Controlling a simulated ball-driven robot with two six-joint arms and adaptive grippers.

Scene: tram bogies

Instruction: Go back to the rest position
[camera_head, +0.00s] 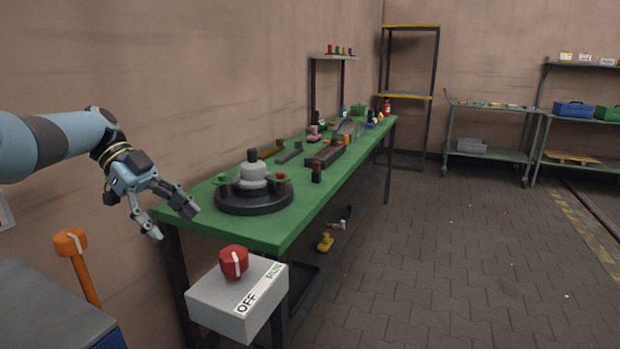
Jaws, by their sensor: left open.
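My left gripper (172,218) shows in the head view, its arm coming in from the left edge. Its fingers are spread apart with nothing between them. It hangs by the near left corner of the green workbench (262,236), to the left of a dark round base with a grey domed part (254,178). My right gripper is not in view.
A grey switch box (232,305) with a red knob (233,262) and OFF/RUN label is at the bench's near end. An orange-headed handle (71,242) stands at the left. Shelves (490,152) line the back. The paved floor (450,250) at right is mostly clear.

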